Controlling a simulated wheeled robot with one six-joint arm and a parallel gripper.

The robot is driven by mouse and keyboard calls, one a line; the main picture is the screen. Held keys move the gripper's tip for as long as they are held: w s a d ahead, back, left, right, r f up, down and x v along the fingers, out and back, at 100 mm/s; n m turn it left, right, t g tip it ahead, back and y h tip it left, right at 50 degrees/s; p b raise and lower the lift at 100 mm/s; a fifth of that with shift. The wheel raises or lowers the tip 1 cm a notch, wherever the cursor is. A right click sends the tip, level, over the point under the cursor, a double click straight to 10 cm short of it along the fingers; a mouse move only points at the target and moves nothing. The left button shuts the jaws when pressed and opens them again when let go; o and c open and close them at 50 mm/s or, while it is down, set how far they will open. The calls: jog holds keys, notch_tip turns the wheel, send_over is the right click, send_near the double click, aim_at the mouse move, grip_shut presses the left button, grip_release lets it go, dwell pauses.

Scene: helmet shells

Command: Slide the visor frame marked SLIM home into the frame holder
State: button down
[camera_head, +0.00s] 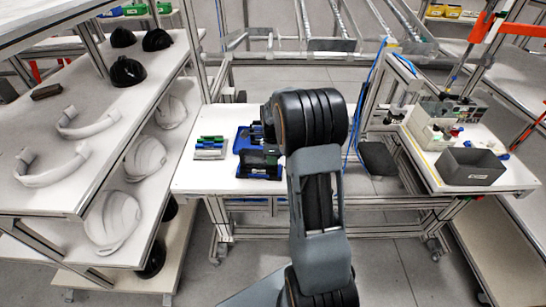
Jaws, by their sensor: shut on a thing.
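My arm rises through the middle of the view, and its thick wrist hides whatever is behind it. My gripper does not show. A blue and black fixture (258,163) stands on the white table just left of my wrist; it may be the frame holder, but its right side is covered. No visor frame marked SLIM can be made out, and no such marking is readable. Whether any frame sits in the fixture cannot be told.
Small green, white and blue pieces (209,148) lie left of the fixture. The left shelf (30,198) bears white curved bands (52,166) and black shells (127,71); white shells (112,221) sit below. A dark grey bin (470,166) stands on the right table.

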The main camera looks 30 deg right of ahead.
jog(key=shift+f, duration=0.25)
jog(key=c, duration=1)
grip_release()
notch_tip(320, 180, up, 14)
jog(key=shift+f, duration=0.1)
jog(key=s+a+n+t, duration=0.1)
jog(key=s+a+n, duration=0.4)
jog(key=n, duration=0.3)
jog(key=s+a+n+t, duration=0.1)
jog(key=s+a+n, duration=0.4)
jog(key=s+n, duration=0.2)
jog(key=s+a+n+t, duration=0.1)
jog(key=s+a+n, duration=0.4)
jog(key=n, duration=0.5)
jog(key=shift+s+f+t, duration=0.2)
jog(key=shift+s, duration=0.35)
jog(key=shift+s+f+t, duration=0.2)
jog(key=shift+s, duration=0.35)
